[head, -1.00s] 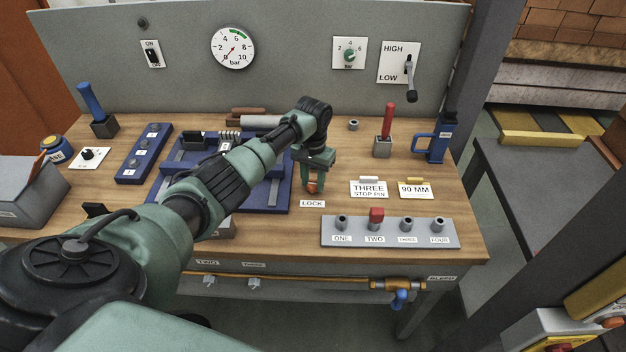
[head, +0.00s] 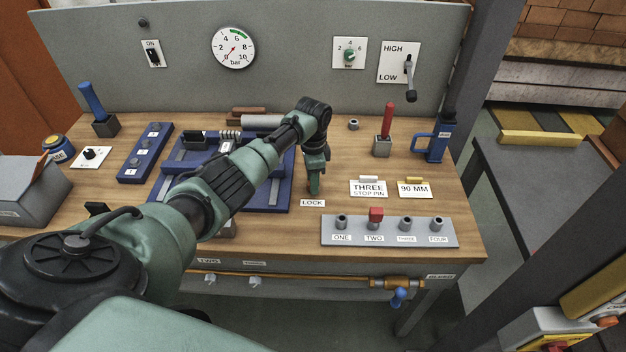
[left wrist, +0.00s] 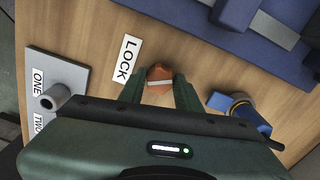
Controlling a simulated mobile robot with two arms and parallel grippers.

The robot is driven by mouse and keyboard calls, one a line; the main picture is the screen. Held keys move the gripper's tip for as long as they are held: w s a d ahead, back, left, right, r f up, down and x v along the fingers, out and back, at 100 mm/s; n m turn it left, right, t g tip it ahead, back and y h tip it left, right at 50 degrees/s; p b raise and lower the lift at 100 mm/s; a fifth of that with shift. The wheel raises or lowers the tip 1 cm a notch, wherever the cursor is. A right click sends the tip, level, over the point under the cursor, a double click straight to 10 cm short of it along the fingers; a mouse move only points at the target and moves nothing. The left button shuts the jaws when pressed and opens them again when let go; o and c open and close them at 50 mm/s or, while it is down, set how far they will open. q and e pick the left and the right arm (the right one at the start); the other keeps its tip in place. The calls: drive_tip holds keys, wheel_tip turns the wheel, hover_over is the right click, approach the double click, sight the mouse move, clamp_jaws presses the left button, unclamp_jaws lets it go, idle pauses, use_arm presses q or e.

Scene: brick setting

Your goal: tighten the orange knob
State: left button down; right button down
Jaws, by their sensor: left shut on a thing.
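The orange knob (left wrist: 160,74) shows in the left wrist view between the two green fingers, beside a white LOCK label (left wrist: 126,59). A pale bar or slot crosses the knob. My left gripper (left wrist: 160,90) is shut on the knob. In the head view my left gripper (head: 314,190) points down at the bench just behind the LOCK label (head: 312,203), and its fingers hide the knob. My right gripper is in neither view.
A grey strip (head: 330,238) with several posts lies in front, with a red cap on post TWO. A blue fixture (head: 276,195) is left of the gripper. THREE STOP PIN (head: 368,190) and 90 MM cards lie to the right.

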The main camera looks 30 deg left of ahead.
use_arm(q)
drive_tip(key=m, duration=0.5)
drive_tip(key=shift+w+r+m, duration=0.1)
drive_tip(key=shift+m, duration=0.2)
drive_tip(key=m+b, duration=0.1)
drive_tip(key=m, duration=0.3)
drive_tip(key=shift+m, duration=0.7)
drive_tip(key=c, duration=1)
unclamp_jaws()
wheel_tip(320, 180, up, 8)
drive_tip(key=shift+f+b, duration=0.1)
drive_tip(key=shift+b, duration=0.65)
